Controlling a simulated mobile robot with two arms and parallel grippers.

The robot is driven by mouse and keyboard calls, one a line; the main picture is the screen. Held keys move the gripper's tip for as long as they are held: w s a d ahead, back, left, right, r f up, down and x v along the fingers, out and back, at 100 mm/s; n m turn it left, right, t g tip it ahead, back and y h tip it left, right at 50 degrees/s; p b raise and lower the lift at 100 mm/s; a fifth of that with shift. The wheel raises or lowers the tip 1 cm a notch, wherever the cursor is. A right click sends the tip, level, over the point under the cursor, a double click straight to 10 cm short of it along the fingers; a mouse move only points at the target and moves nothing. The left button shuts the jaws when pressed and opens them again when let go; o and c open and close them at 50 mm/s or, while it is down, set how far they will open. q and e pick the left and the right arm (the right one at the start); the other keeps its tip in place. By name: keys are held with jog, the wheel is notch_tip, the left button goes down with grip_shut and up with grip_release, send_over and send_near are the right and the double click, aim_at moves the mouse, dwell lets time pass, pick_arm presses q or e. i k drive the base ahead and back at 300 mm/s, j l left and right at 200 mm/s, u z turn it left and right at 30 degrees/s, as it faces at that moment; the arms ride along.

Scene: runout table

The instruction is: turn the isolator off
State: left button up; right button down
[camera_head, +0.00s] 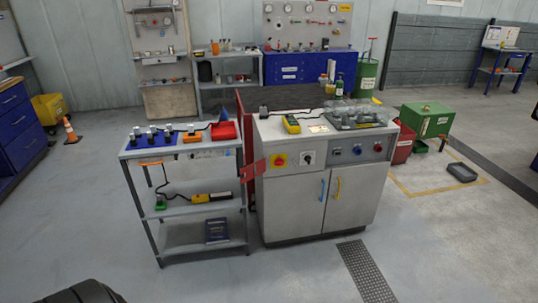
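The isolator (280,160) looks like the red rotary knob on a yellow square plate, on the front of the grey cabinet (292,205) near its upper left corner. It is too small to tell which way the knob points. To its right is a black rotary knob on a white plate (307,158). Neither of my grippers is in view, so nothing of mine is seen touching the isolator.
A grey shelf trolley (185,211) stands close to the cabinet's left. A red panel (253,171) sticks out between them, beside the isolator. A control panel (359,150) is at the cabinet's right. A dark floor grating (366,272) lies in front; the nearby floor is mostly clear.

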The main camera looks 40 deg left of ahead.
aim_at(278, 161)
jog(key=u, duration=1.2)
jog(key=i+l, duration=0.2)
jog(key=i, duration=0.3)
jog(key=i+l, duration=0.15)
jog(key=i, duration=0.35)
jog(key=i+l, duration=0.2)
jog(key=i, duration=0.25)
